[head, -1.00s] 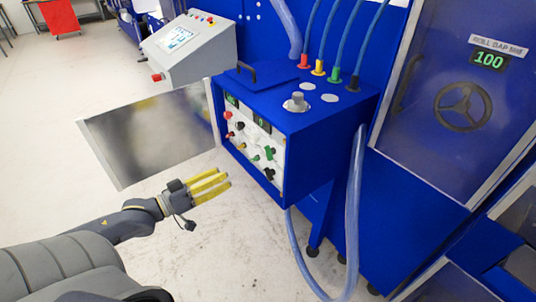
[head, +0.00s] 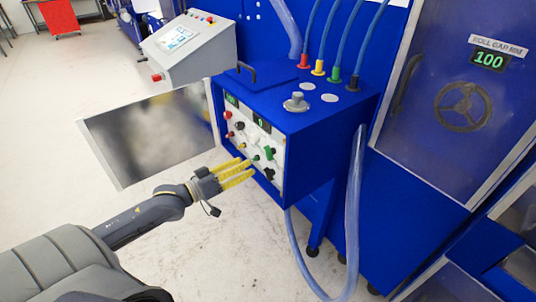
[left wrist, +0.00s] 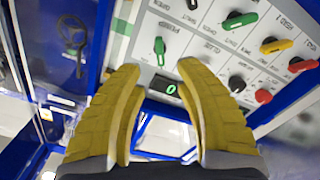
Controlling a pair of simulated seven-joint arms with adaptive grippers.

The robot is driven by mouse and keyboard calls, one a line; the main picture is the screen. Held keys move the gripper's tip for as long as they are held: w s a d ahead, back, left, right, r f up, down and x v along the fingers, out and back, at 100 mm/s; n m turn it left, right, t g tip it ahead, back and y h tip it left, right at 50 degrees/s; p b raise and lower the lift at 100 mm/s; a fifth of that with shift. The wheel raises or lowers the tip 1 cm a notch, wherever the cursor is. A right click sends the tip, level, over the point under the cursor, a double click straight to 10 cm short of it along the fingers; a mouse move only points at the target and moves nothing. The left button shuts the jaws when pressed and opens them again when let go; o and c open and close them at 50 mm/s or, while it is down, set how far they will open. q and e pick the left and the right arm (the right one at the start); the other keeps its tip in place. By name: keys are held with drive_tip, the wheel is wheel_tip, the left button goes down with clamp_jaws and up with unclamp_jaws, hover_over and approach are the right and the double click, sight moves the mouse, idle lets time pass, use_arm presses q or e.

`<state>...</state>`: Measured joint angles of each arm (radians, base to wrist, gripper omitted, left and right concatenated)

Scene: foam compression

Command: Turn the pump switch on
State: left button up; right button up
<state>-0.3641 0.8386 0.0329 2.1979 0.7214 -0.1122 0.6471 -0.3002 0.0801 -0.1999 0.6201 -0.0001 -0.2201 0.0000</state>
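The control panel (head: 256,148) on the front of the blue cabinet carries several small knobs and switches in red, black, yellow and green. In the left wrist view a green switch (left wrist: 160,47) stands just beyond and between my fingertips, near a small display (left wrist: 170,89) reading 0. Its label is hard to read, so I cannot be sure which switch is the pump's. My left gripper (head: 247,169) has yellow fingers in front of the panel's lower part. In the left wrist view the fingers (left wrist: 160,68) are apart with nothing between them. My right gripper is not in view.
A silver door panel (head: 150,135) stands open left of the cabinet. A grey console (head: 190,48) with a screen is behind it. A clear hose (head: 354,210) hangs at the cabinet's right side. The floor in front is clear.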

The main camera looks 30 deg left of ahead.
sight(268, 154)
use_arm(q)
drive_tip(key=shift+x, duration=4.7)
drive_tip(key=shift+c, duration=0.3)
clamp_jaws()
